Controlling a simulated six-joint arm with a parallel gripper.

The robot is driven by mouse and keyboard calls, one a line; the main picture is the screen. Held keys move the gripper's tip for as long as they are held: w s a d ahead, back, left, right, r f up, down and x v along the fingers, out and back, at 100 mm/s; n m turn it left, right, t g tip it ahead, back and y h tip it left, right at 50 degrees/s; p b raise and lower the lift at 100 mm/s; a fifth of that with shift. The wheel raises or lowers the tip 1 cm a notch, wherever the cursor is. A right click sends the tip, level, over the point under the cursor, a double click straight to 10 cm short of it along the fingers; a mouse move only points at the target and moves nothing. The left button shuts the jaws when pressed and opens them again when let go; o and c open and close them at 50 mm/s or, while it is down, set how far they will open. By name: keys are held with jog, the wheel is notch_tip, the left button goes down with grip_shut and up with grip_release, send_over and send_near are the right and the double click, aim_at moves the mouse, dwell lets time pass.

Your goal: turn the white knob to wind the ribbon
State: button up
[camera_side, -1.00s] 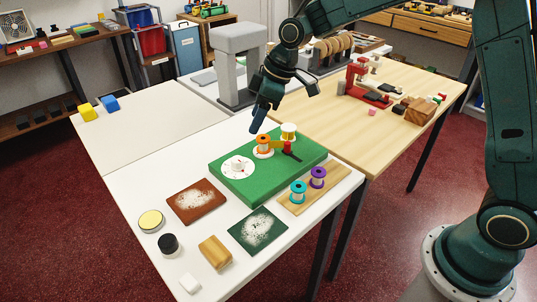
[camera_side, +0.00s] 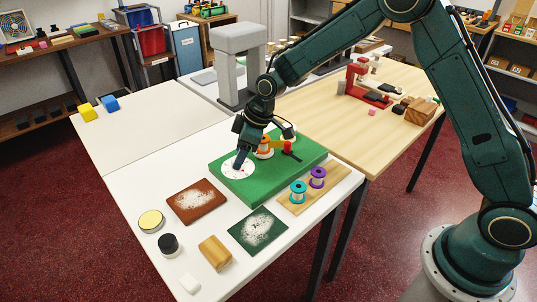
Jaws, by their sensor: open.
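A green board (camera_side: 262,181) lies on the white table and carries a white round dial (camera_side: 230,168) at its left. The white knob itself is hidden behind my gripper or too small to make out. An orange spool (camera_side: 265,151) stands on the board behind the dial, and a white spool (camera_side: 288,131) is partly covered by my arm. A red piece with a black lever (camera_side: 291,155) sits to their right. My gripper (camera_side: 240,165) is open and points down over the dial. I cannot tell whether its fingers touch the knob.
A wooden strip (camera_side: 325,188) with a teal spool (camera_side: 298,192) and a purple spool (camera_side: 318,177) lies right of the board. A brown pad (camera_side: 196,201), a dark green pad (camera_side: 257,231) and a wooden block (camera_side: 215,252) lie in front. The far left white tabletop (camera_side: 165,130) is mostly clear.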

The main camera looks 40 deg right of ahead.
jog(key=shift+x, duration=0.75)
jog(key=c, duration=1)
jog(key=shift+o, duration=0.2)
jog(key=m+t+h, duration=0.1)
jog(key=m, duration=0.3)
jog(key=shift+s+a, duration=0.1)
jog(key=shift+a, duration=0.05)
jog(key=m+h, duration=0.1)
jog(key=m, duration=0.2)
jog(key=m+h, duration=0.1)
jog(key=m, duration=0.1)
jog(key=shift+a+m+h, duration=0.1)
jog(key=shift+m+h, duration=0.2)
jog(key=shift+m, duration=0.1)
